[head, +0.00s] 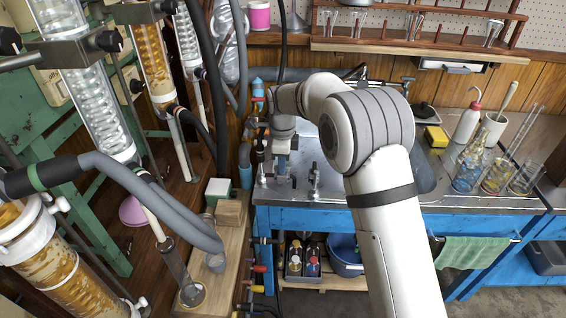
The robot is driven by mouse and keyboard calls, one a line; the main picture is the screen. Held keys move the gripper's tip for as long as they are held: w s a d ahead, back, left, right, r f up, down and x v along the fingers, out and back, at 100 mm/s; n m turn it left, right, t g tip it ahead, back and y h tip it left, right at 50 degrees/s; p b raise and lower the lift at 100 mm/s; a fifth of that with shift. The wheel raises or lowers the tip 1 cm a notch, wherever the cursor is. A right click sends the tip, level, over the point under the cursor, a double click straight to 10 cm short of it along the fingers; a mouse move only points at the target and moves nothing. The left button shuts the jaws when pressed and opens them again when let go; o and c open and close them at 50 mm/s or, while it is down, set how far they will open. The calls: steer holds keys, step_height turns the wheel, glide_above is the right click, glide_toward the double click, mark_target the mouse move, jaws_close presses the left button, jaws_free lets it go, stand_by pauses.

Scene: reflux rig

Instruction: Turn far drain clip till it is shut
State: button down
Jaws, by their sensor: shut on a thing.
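My gripper (281,170) points down over the left end of the metal bench top. Its jaws are shut on a small fitting there, which I take to be the far drain clip. The clip is mostly hidden by the jaws and too small to make out, so its turn angle cannot be told. A small metal fitting (315,178) stands upright just to the right of my gripper, apart from it.
Coloured taps and pipes run along the bench's left edge. Glass columns (108,110) and thick grey hoses (150,190) fill the left side. A wooden board (212,250) holds a glass cylinder (185,280). Beakers and a wash bottle (467,124) stand at right.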

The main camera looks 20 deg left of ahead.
steer(key=shift+r+m, duration=0.1)
steer(key=shift+m, duration=0.2)
steer(key=m+p, duration=0.2)
steer(key=m, duration=0.1)
steer(key=m+p, duration=0.1)
steer(key=m, duration=0.4)
steer(key=shift+p, duration=0.3)
steer(key=shift+w+a, duration=0.1)
steer(key=c, duration=1.5)
jaws_free()
steer(key=shift+o, duration=0.2)
step_height(320, 180, up, 8)
steer(key=shift+f+p, duration=0.15)
steer(key=shift+p, duration=0.15)
